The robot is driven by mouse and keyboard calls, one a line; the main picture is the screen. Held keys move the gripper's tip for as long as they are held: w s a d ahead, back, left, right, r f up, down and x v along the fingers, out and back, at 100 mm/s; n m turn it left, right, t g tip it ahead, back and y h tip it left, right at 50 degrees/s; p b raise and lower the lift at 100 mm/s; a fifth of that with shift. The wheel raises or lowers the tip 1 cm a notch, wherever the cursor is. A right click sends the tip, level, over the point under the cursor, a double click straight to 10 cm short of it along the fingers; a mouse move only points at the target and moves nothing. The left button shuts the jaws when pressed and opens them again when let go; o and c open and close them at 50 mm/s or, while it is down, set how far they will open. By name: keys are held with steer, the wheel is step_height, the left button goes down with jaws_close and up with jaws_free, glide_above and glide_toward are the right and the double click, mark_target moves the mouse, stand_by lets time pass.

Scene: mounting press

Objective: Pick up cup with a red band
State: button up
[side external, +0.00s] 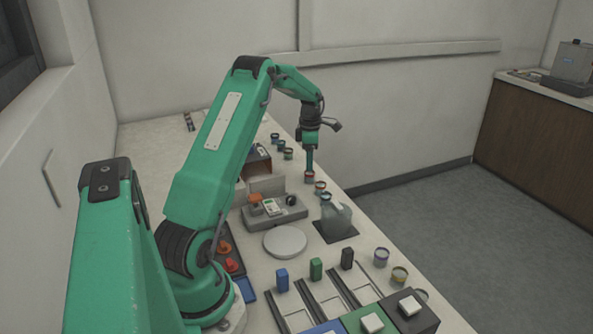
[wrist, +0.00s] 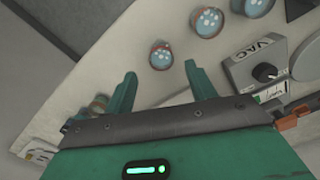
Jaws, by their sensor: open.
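Several small cups stand along the far right edge of the bench. The cup with a reddish band (side external: 309,178) is directly under my gripper (side external: 309,166) in the side view. In the wrist view this cup (wrist: 161,55) is upright just beyond and between the fingertips of my gripper (wrist: 160,72), with pale round pieces inside. My gripper is open and empty, pointing down. I cannot tell whether the fingertips touch the cup's rim. A second cup with a reddish-orange side (side external: 320,187) stands close by, and also shows in the wrist view (wrist: 206,22).
A third cup (side external: 326,197) stands beside a clear container (side external: 338,217) on a dark mat. A grey unit with a dial (wrist: 258,72) lies nearby. Other cups (side external: 288,153) stand farther back, and more (side external: 381,257) at the front right. The bench edge is close.

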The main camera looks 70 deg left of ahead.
mark_target(309, 177)
steer(key=shift+f, duration=0.45)
steer(key=shift+f, duration=0.1)
steer(key=shift+d+f, duration=0.1)
steer(key=shift+f, duration=2.45)
steer(key=c, duration=1.1)
